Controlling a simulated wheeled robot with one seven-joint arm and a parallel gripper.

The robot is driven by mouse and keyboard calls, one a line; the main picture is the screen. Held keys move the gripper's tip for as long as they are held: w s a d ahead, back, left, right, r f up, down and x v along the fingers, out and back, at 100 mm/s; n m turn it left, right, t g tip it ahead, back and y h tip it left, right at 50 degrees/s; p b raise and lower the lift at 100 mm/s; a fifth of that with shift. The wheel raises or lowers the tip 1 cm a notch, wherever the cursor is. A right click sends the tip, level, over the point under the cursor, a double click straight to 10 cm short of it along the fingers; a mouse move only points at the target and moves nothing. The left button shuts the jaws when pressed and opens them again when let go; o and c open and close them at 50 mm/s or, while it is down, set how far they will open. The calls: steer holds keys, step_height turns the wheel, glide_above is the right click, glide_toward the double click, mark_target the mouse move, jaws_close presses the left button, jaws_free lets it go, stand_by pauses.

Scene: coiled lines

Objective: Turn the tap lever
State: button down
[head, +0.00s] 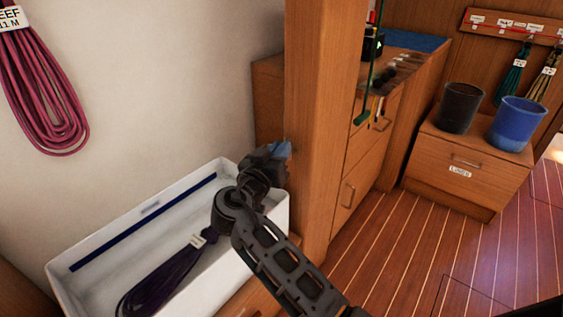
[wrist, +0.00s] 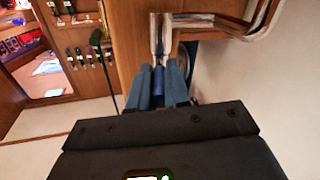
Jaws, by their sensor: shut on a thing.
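In the wrist view, the tap lever (wrist: 159,78) is a narrow blue piece between my gripper's blue-grey fingers. It joins a shiny metal part (wrist: 160,32) on a wooden panel. My gripper (wrist: 159,88) is shut on the lever, with a finger on each side. In the head view, my gripper (head: 280,150) is at the left side of the wooden post, above the far right corner of the white tray. The lever cannot be made out there; my gripper and wrist cover that spot.
The white tray (head: 120,232) below my wrist holds a dark purple coiled line (head: 168,272). A crimson coil (head: 42,88) hangs on the wall. The wooden post (head: 318,120) stands close right of my gripper. Black (head: 460,108) and blue (head: 518,124) buckets stand on a locker.

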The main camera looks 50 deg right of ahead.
steer(key=shift+w+a+m+g+h+b, duration=0.15)
steer(key=shift+w+m+g+b, duration=0.25)
steer(key=shift+m+g+b, duration=0.65)
steer(key=shift+w+d+m+g+h+b, duration=0.1)
steer(key=shift+w+m+g+h+b, duration=0.35)
steer(key=shift+g+b, duration=1.1)
steer(key=shift+s, duration=0.15)
steer(key=c, duration=1.1)
jaws_free()
steer(key=a, duration=0.8)
steer(key=shift+s, duration=0.15)
